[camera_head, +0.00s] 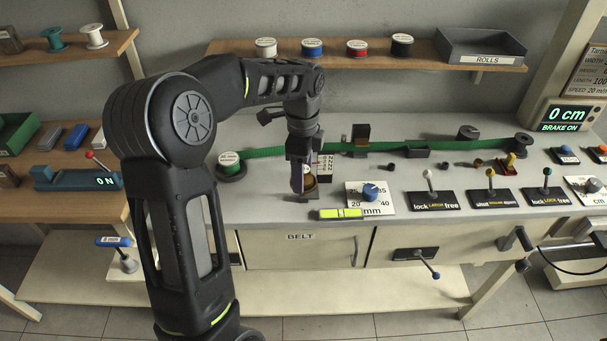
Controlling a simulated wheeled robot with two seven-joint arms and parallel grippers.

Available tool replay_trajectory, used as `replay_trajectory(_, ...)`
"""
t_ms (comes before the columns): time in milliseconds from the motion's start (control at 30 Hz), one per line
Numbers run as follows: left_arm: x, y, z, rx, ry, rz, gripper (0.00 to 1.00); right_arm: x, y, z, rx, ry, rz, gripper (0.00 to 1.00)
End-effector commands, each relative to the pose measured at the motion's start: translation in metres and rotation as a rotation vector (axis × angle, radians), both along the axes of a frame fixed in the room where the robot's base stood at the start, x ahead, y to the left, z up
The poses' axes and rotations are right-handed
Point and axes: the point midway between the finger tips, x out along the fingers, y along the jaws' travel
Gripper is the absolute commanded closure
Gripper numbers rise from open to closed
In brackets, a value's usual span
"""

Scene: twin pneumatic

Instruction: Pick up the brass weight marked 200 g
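A brass-coloured round piece (310,181), seemingly a weight, stands on the bench near its front edge, partly hidden by my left gripper. No 200 g mark is readable on it. My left gripper (301,184) points down right at this piece, with a finger at its left side. The view is too small to show whether the fingers are open, or whether they touch it. A small white-and-black marked block (325,166) stands just behind and to the right. My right gripper is not in view.
A dial plate (370,198) and a yellow-green level (340,213) lie close to the right. A green belt (390,147) runs behind, between spools. Lever plates (434,200) line the front right. A shelf (380,59) with spools and a grey tray (481,47) hangs above.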

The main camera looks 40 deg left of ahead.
Motion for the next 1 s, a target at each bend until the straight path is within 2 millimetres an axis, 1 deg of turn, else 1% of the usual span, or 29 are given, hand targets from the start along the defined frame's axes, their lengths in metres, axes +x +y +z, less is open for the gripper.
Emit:
replay_trajectory(533,-0.0001,0.0000,-0.0001,0.000,0.000,0.000,0.32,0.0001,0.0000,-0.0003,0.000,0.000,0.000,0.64)
replay_trajectory(567,-0.0001,0.0000,-0.0001,0.000,0.000,0.000,0.34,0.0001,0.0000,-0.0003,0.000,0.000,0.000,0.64)
replay_trajectory(1000,-0.0001,0.0000,-0.0001,0.000,0.001,0.000,0.70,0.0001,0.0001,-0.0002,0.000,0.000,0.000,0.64)
